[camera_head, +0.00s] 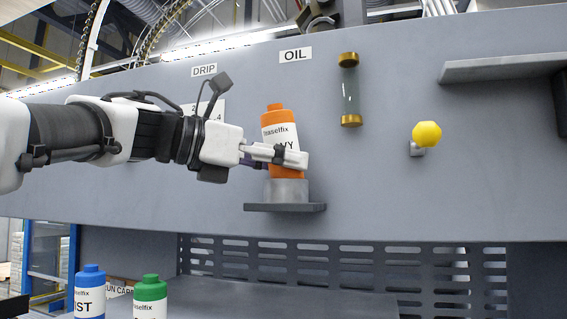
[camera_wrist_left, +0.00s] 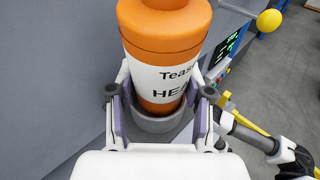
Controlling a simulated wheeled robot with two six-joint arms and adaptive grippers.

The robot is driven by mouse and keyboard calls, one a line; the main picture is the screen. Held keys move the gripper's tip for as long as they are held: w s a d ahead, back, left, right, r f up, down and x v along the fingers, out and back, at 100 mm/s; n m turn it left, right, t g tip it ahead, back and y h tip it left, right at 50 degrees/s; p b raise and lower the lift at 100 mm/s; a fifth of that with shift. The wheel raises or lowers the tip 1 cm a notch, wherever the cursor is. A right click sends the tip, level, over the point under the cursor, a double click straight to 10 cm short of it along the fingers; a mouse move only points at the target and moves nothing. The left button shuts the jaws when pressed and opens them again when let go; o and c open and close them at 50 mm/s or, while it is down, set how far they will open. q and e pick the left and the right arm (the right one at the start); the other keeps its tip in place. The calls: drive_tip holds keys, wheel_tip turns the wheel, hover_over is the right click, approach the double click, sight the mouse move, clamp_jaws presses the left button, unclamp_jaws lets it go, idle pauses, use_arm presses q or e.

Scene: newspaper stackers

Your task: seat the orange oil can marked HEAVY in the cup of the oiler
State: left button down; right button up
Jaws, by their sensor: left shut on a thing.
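The orange oil can (camera_head: 275,122) has a white label whose visible letters end in VY in the head view and begin with HE in the left wrist view (camera_wrist_left: 165,35). My left gripper (camera_head: 285,155) is shut on the can around its label. The grey cup (camera_head: 287,191) of the oiler stands on a small shelf under the OIL sign (camera_head: 295,55). The can's lower end is at the cup's mouth, tilted slightly. In the left wrist view the cup's rim (camera_wrist_left: 158,125) surrounds the can's bottom. How deep the can sits is hard to tell. My right gripper is not in view.
A blue can (camera_head: 90,294) and a green can (camera_head: 150,292) stand at the lower left. A glass tube with brass ends (camera_head: 350,90) and a yellow knob (camera_head: 427,134) are on the grey panel to the right. A ledge (camera_head: 500,68) juts out at upper right.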

use_arm(q)
drive_tip(key=shift+f, duration=0.6)
drive_tip(key=shift+w, duration=0.15)
drive_tip(key=c, duration=0.6)
unclamp_jaws()
drive_tip(key=shift+o, duration=0.6)
drive_tip(key=shift+w+d, duration=0.15)
drive_tip(key=shift+d, duration=0.3)
drive_tip(key=shift+a, duration=0.45)
drive_tip(key=b+v, duration=0.6)
drive_tip(key=v, duration=0.5)
drive_tip(key=shift+s+r+b, duration=0.25)
drive_tip(key=shift+s+b, duration=0.05)
drive_tip(key=shift+a, duration=0.2)
